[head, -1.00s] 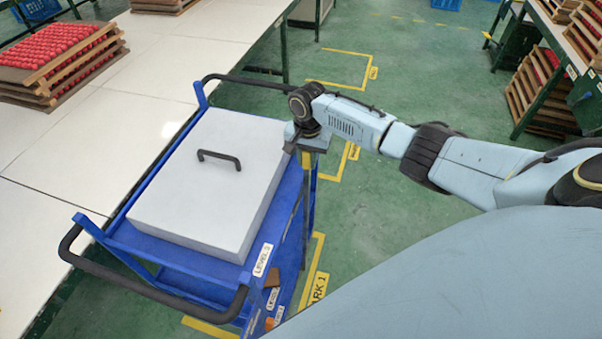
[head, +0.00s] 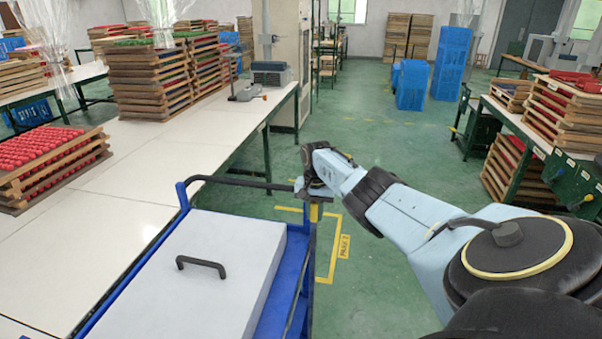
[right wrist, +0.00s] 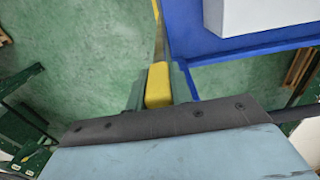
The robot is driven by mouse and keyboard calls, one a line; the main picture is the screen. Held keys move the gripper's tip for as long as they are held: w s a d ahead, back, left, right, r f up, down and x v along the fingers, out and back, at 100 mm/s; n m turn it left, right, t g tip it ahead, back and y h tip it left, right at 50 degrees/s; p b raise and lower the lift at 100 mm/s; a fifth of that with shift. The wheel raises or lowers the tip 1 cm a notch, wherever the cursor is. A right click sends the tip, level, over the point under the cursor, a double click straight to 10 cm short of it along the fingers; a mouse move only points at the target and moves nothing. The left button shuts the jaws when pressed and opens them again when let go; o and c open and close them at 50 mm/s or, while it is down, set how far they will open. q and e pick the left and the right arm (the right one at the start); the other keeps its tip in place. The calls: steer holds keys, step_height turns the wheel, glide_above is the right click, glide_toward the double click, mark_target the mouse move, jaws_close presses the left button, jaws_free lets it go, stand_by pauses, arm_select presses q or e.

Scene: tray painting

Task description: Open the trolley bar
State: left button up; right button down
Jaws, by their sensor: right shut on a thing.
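The blue trolley (head: 292,262) stands at lower centre in the head view, with a pale grey box lid (head: 235,245) on top. My right gripper (head: 314,200) is at the trolley's far right corner. It is shut on the yellow end of the trolley bar (head: 314,213), a narrow bar along the trolley's right side. In the right wrist view the yellow end (right wrist: 158,86) sits between the two fingers (right wrist: 160,92), with the blue trolley edge (right wrist: 240,48) close to the right. The bar's near end is hidden in the head view. My left gripper is not in view.
A long white table (head: 120,205) runs along the trolley's left side, bearing stacked wooden trays (head: 150,80). Green floor (head: 385,240) lies open to the right, with yellow markings. Shelves of trays (head: 560,110) stand farther right, blue crates (head: 412,85) at the back.

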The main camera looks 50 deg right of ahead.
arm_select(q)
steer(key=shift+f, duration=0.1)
arm_select(e)
steer(key=shift+d+r, duration=0.15)
steer(key=shift+d, duration=0.05)
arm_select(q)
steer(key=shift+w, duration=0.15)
arm_select(e)
steer(key=shift+w+r, duration=0.1)
steer(key=c, duration=1.5)
jaws_free()
steer(key=shift+d, duration=0.1)
steer(key=shift+o, duration=1.3)
steer(key=shift+f, duration=0.2)
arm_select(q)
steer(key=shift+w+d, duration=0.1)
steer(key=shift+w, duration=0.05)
